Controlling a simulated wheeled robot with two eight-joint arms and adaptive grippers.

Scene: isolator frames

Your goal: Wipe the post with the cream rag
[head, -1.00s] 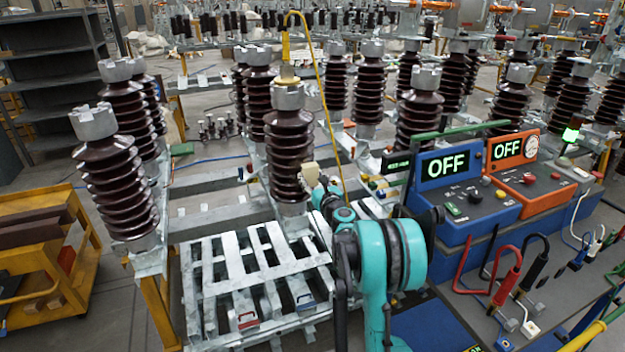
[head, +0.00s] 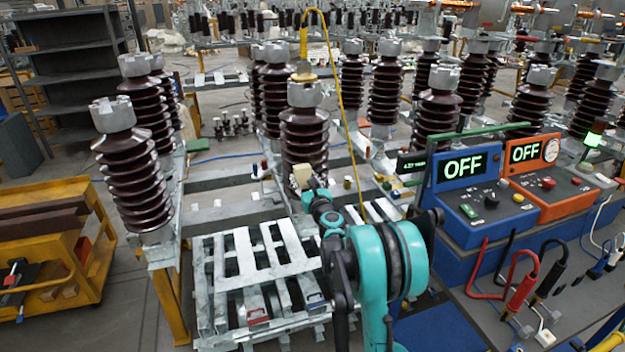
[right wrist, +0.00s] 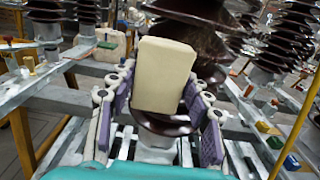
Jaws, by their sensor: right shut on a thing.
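The cream rag (head: 302,176) is a pale block-like piece in front of the lower part of a brown ribbed post (head: 304,140). The post has a grey cap with a yellow hook and cable on top. My right gripper (head: 316,192) is shut on the rag. In the right wrist view the rag (right wrist: 163,75) stands up between the purple-padded fingers of the gripper (right wrist: 158,100), and it hides much of the post (right wrist: 160,125) behind it. I cannot tell whether the rag touches the post. My left gripper is not in view.
Other brown posts stand at left (head: 135,175) and right (head: 437,110). Blue (head: 470,200) and orange (head: 535,180) boxes reading OFF are at right, with red and black leads. A yellow cart (head: 60,240) is at left.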

